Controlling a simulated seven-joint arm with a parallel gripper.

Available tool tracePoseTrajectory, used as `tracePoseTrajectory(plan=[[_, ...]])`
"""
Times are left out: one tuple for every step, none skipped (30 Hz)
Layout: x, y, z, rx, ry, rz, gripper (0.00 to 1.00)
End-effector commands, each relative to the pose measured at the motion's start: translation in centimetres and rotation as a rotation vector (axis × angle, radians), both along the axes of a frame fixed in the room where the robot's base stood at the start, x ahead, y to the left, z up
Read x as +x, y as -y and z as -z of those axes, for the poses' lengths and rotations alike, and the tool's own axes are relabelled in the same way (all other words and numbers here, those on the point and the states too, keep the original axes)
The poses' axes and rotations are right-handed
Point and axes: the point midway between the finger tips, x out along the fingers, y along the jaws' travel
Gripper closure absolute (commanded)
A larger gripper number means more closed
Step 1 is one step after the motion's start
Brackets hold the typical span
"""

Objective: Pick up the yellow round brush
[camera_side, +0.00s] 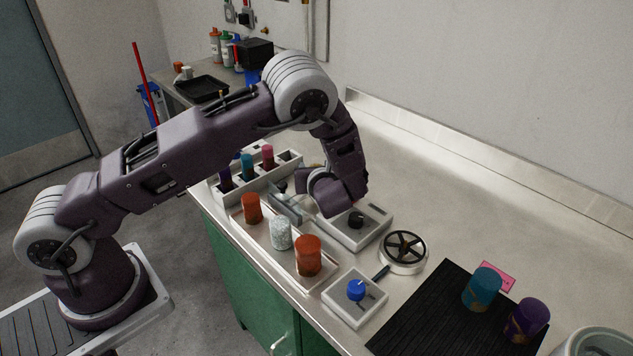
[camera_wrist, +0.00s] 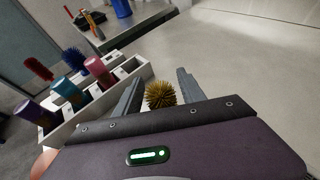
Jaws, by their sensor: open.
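The yellow round brush (camera_wrist: 160,95) shows in the wrist view as a bristly ball between the two grey fingers of my gripper (camera_wrist: 159,81). Gaps show on both sides of the bristles, so the fingers are open and not visibly touching it. My gripper's front edge hides the lower part of the brush. In the side view, my gripper (camera_side: 288,206) is low over the bench, beside the white rack (camera_side: 226,199). I cannot make out the brush clearly there.
The rack holds purple, teal and pink cylinders (camera_wrist: 98,70); blue (camera_wrist: 76,62) and red (camera_wrist: 38,68) brushes show behind. A tray (camera_side: 272,246) with orange and white cylinders stands close in front. A knobbed box (camera_side: 372,233) and a black wheel (camera_side: 404,247) lie right. The bench's back is clear.

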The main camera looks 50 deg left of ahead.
Motion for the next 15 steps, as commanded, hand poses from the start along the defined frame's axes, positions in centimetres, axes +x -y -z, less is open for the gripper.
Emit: tracePoseTrajectory(plan=[[0.21,-0.38,0.21,0.000,-0.001,-0.002,0.53],[0.31,-0.51,0.26,0.000,0.000,-0.001,0.53],[0.39,-0.59,0.28,0.000,0.000,-0.001,0.53],[0.41,-0.60,0.28,0.000,0.000,-0.001,0.53],[0.41,-0.60,0.27,0.000,0.000,0.000,0.53],[0.41,-0.58,0.26,0.000,0.000,0.000,0.53],[0.41,-0.58,0.26,0.000,0.000,0.000,0.53],[0.40,-0.57,0.26,0.000,0.000,0.000,0.53],[0.40,-0.56,0.25,0.000,0.000,0.000,0.61],[0.40,-0.56,0.25,0.000,0.000,0.000,0.67],[0.39,-0.55,0.25,0.000,0.000,0.000,0.73],[0.38,-0.55,0.24,0.000,0.000,0.000,0.80],[0.38,-0.55,0.24,0.000,0.000,0.000,0.86],[0.38,-0.55,0.24,0.000,0.000,0.000,0.92],[0.38,-0.55,0.24,0.000,0.000,0.000,1.00]])
